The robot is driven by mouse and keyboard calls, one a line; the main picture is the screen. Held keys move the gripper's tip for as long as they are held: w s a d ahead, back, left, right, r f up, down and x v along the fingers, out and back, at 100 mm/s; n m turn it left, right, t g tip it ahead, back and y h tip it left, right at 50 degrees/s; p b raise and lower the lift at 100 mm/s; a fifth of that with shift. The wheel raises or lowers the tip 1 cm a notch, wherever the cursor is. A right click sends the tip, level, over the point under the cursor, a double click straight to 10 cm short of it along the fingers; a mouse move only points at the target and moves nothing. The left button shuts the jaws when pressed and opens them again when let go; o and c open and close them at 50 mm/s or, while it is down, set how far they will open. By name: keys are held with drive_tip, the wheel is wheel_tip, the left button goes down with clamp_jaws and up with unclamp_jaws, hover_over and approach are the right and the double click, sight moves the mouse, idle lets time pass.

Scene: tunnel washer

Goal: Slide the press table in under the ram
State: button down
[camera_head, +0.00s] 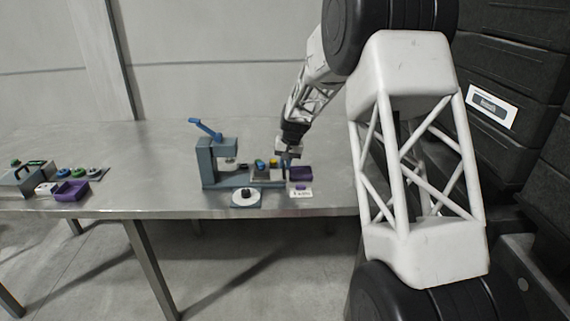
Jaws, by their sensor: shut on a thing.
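The press (207,165) is a blue-grey frame near the front edge of the metal table, with a blue lever (205,128) raised at its top. Its pale ram (231,161) is on the right side of the upright. The press table (266,175) is a small grey block on the base rail, to the right of the ram and apart from it. Small coloured pieces, yellow and blue-green, show on it. My gripper (289,160) is at the right end of the press table, shut on it; the fingertips are small and the exact grip is hard to see.
A purple tray (301,173) and a white label (301,193) lie just right of the press. A round dial on a plate (246,197) is in front. Another station with a purple tray (71,191) stands far left. Black crates (520,100) stack at right.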

approach(252, 175)
drive_tip(key=f, duration=0.3)
drive_tip(key=w+a+f, duration=0.1)
drive_tip(key=f, duration=0.1)
drive_tip(key=shift+a, duration=0.1)
drive_tip(key=c, duration=1.2)
unclamp_jaws()
drive_tip(key=shift+f, duration=0.1)
drive_tip(key=shift+o, duration=0.2)
drive_tip(key=shift+d+r, duration=0.25)
drive_tip(key=shift+r, duration=1.05)
drive_tip(key=shift+d+r, duration=0.3)
drive_tip(key=shift+r, duration=0.95)
drive_tip(key=shift+d+r, duration=0.25)
drive_tip(key=shift+r, duration=1.05)
